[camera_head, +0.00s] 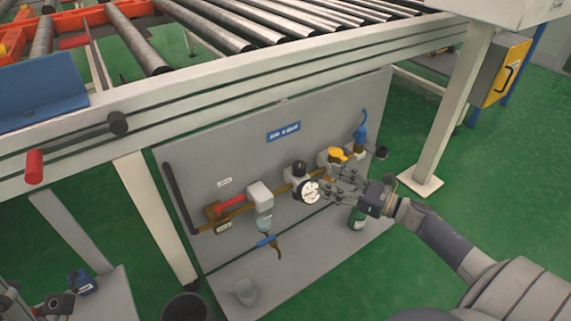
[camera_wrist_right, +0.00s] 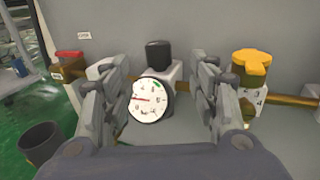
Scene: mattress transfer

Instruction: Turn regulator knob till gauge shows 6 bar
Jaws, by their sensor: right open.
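The regulator has a black knob (camera_head: 300,167) on top and a white round gauge (camera_head: 308,192) on its front. In the right wrist view the black knob (camera_wrist_right: 158,54) stands upright behind the gauge (camera_wrist_right: 151,100). The gauge's red needle points left; I cannot read its value surely. My right gripper (camera_head: 333,184) is open just right of the gauge in the head view. In the wrist view its two fingers (camera_wrist_right: 163,70) stand apart on either side of the regulator, and nothing is between them in grip. My left gripper (camera_head: 52,305) seems to show at the lower left edge, its fingers unclear.
A yellow knob (camera_head: 338,155) sits right of the regulator, and a red-handled valve (camera_head: 231,206) left, on the same brass pipe along a grey panel (camera_head: 215,165). A roller conveyor (camera_head: 260,70) runs above. A grey cup (camera_head: 246,291) stands on the panel's base.

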